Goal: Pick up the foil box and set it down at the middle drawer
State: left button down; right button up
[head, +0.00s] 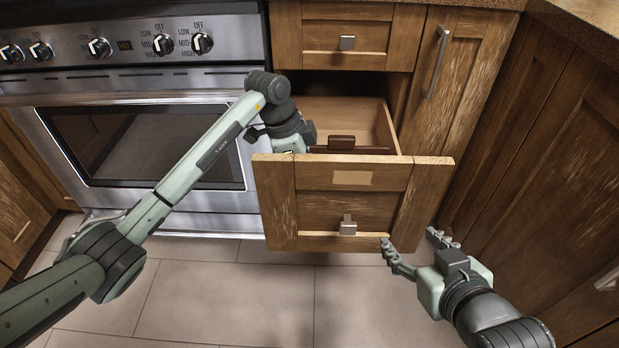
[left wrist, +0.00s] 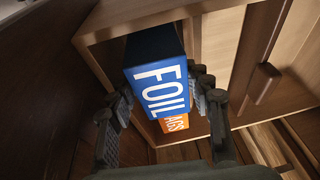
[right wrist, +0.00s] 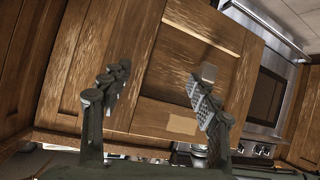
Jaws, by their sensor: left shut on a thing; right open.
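The foil box (left wrist: 160,88) is blue with white FOIL lettering and shows in the left wrist view. My left gripper (left wrist: 158,108) is shut on it, one finger on each side. In the head view the left arm reaches into the open middle drawer (head: 311,202), whose front hides the left fingertips and the box. I cannot tell whether the box touches the drawer floor. My right gripper (head: 410,240) is open and empty, low in front of the drawer's right side; the drawer front also fills the right wrist view (right wrist: 150,60).
A dark brown object (head: 341,144) lies in the drawer. A shut drawer (head: 348,42) is above, an oven (head: 150,150) left, cabinets (head: 545,150) right. The tiled floor in front is clear.

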pick_arm(q)
jog(key=shift+f+b, duration=0.85)
jog(key=shift+f, duration=0.15)
pick_arm(e)
jog(key=w+a+r+t+y, duration=0.2)
jog(key=a+r+t, duration=0.3)
jog(key=r, duration=0.4)
jog(key=shift+w+a+r+n+y, duration=0.15)
jog(key=shift+a+r+n+y, duration=0.15)
jog(key=shift+a+y, duration=0.35)
pick_arm(q)
jog(key=shift+f+b, duration=0.3)
jog(key=shift+f, duration=0.2)
pick_arm(e)
jog(key=shift+f, duration=0.2)
pick_arm(q)
jog(key=c, duration=0.6)
grip_release()
jog(key=v, duration=1.2)
